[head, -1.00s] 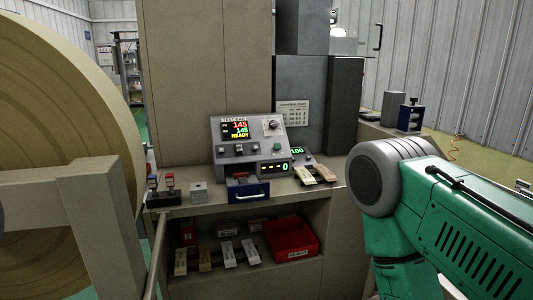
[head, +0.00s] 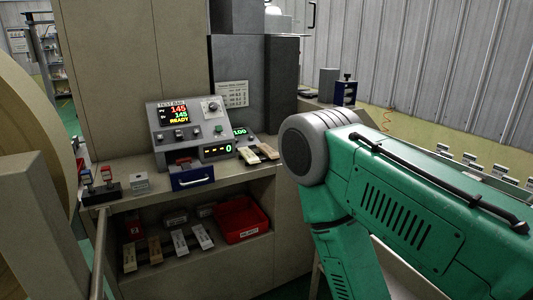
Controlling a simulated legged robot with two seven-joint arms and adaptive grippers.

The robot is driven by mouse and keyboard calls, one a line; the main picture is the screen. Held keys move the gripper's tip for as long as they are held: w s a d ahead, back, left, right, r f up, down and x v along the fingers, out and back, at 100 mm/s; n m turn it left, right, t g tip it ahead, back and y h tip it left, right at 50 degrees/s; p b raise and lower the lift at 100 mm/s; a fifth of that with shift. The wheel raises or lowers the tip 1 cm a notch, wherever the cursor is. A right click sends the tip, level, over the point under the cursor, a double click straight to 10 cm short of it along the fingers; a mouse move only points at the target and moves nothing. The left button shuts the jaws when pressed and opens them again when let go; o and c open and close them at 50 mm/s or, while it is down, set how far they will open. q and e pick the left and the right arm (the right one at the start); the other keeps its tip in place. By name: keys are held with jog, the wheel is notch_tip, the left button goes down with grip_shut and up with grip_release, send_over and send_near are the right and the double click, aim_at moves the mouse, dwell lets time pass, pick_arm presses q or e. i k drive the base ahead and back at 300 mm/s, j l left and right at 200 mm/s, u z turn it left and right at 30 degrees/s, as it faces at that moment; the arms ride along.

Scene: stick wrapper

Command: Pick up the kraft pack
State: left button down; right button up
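Small flat packs lie in two places. On the counter right of the control box, a tan kraft-coloured pack (head: 268,151) lies beside a paler pack (head: 249,155). On the open shelf below, a brown kraft-coloured pack (head: 154,249) lies in a row with a cream pack (head: 129,257) and two whitish packs (head: 180,242). I cannot tell which kraft-coloured pack is the task's. My green arm fills the right of the head view; neither gripper shows.
The control box (head: 188,128) reads READY above a blue-fronted drawer (head: 193,177). A red bin (head: 241,219) sits right of the shelf packs. A large tan roll (head: 35,130) blocks the left edge.

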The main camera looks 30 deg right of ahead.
aim_at(265, 149)
jog(key=z, duration=1.1)
